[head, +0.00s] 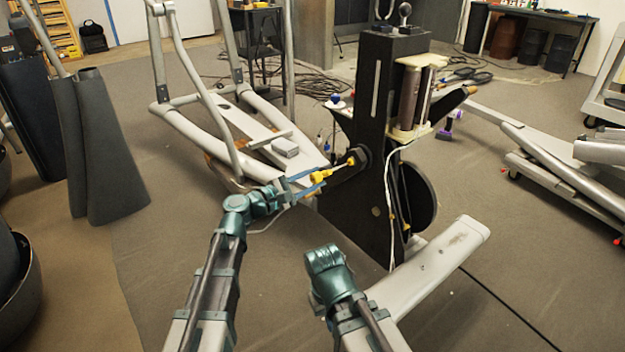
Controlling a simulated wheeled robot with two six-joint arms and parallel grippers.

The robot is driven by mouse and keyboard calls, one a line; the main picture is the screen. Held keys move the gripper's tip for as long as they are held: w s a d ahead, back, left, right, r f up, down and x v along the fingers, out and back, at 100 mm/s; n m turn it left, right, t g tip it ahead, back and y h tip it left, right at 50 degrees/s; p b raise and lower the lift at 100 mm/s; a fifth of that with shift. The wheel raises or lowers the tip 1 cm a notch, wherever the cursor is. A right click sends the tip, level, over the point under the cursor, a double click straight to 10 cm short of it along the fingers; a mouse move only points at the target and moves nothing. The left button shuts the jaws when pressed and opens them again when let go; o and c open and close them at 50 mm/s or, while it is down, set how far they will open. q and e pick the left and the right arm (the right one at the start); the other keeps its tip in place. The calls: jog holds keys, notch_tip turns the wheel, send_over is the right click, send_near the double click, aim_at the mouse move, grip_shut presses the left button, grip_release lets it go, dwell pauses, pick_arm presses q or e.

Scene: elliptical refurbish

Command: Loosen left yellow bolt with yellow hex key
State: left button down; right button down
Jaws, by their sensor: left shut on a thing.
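My left gripper (305,184) is shut on the yellow hex key (321,175) beside the black upright housing of the elliptical (376,110). The key's thin shaft points right and up toward the yellow bolt (351,161) on the crank of the housing. The key's tip looks to be at the bolt, but I cannot tell whether it is seated. My right arm is folded low in the middle, with its wrist (328,262) in front of the housing. Its gripper fingers do not show.
The elliptical's grey base foot (440,262) extends at the lower right. Its white frame (235,130) lies behind my left gripper. Black padded columns (100,150) stand at the left. Loose cables (300,80) lie on the floor behind. Grey floor is open at the right.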

pick_arm(q)
jog(key=shift+w+d, duration=0.3)
jog(key=shift+d, duration=0.1)
dwell(1.4)
jog(key=n, duration=1.2)
jog(key=shift+s+a, duration=0.2)
jog(key=shift+a, duration=0.1)
jog(key=shift+s+a, duration=0.2)
jog(key=shift+a, duration=0.1)
jog(key=shift+s+a, duration=0.2)
jog(key=shift+a, duration=0.05)
jog(key=shift+s+a, duration=0.25)
jog(key=shift+a, duration=0.05)
